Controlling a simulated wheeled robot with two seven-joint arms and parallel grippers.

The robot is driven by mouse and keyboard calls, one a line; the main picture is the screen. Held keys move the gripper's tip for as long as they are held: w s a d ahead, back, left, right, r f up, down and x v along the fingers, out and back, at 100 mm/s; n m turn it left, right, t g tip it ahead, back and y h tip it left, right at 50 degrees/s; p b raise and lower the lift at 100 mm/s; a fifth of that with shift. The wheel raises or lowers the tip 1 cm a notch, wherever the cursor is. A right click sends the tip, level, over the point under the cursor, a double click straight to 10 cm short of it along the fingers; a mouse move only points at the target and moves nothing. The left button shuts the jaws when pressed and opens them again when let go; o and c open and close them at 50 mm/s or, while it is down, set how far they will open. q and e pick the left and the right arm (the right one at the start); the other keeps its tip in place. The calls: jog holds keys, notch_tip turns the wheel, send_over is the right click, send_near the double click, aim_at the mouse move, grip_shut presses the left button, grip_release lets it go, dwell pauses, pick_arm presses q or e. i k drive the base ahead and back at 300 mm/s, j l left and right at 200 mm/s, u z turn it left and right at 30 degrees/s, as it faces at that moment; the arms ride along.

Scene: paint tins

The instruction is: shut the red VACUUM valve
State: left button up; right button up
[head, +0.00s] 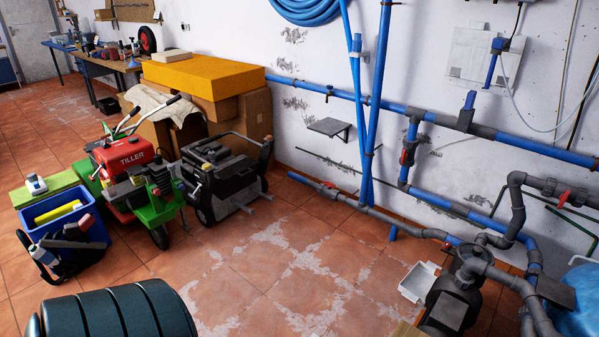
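Several red valve handles show on the pipework, and I cannot read a VACUUM label on any of them. One red valve (408,153) sits on the vertical blue pipe at the wall. Another red handle (564,198) is on the grey pipe at the right. A small red handle (447,247) is on the low grey pipe near the pump, and a red part (329,185) is on the low pipe further left. I cannot tell which is the VACUUM valve or whether any is open or shut. Neither of my grippers is in view.
A dark pump (452,305) stands at the lower right beside a white tray (418,281). A red and green tiller (130,170), a black machine (215,175) and a blue crate (72,235) stand left. A ribbed dark green object (115,312) is in front. The middle floor is clear.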

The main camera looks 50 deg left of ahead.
aim_at(331, 185)
jog(key=j+u, duration=0.2)
jog(key=j, duration=0.85)
jog(key=i+j+u, duration=0.2)
jog(key=j, duration=0.85)
jog(key=i+j+u, duration=0.15)
jog(key=i+j, duration=0.15)
jog(key=j, duration=0.2)
jog(key=i+j+u, duration=0.2)
jog(key=i+j, duration=0.35)
jog(key=i, duration=0.3)
